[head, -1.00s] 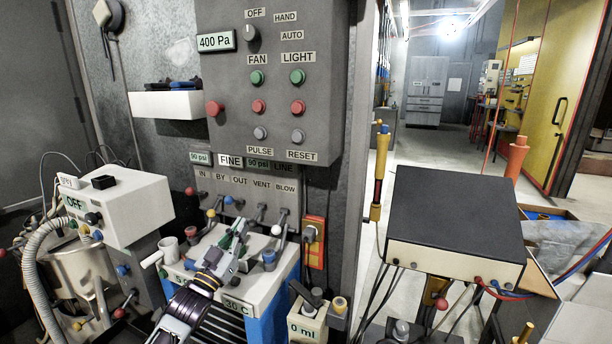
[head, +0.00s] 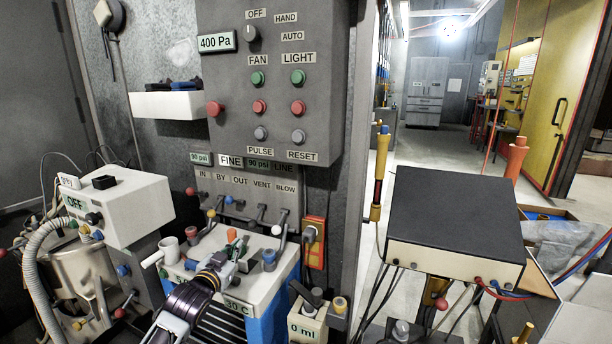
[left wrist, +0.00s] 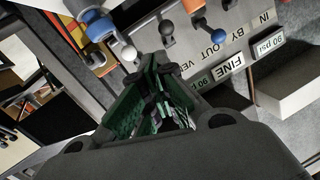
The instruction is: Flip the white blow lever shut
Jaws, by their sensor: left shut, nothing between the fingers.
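The white blow lever (head: 277,230) is on the grey valve panel, below the BLOW label, with its white ball end pointing down and outward. The ball also shows in the left wrist view (left wrist: 129,53), just beyond the fingertips. My left gripper (head: 246,254) is shut and empty, low and left of the white ball in the head view, above the white-topped unit. In the left wrist view its green-padded fingers (left wrist: 156,76) come together close to the ball; I cannot tell whether they touch it. My right gripper is not in view.
Other valve levers stand left of it, with a blue ball (head: 228,200) among them. A blue-capped fitting (head: 269,258) and an orange cylinder (head: 232,235) are near my fingers. A white mug (head: 168,247) stands left. An orange-framed outlet (head: 313,240) is right.

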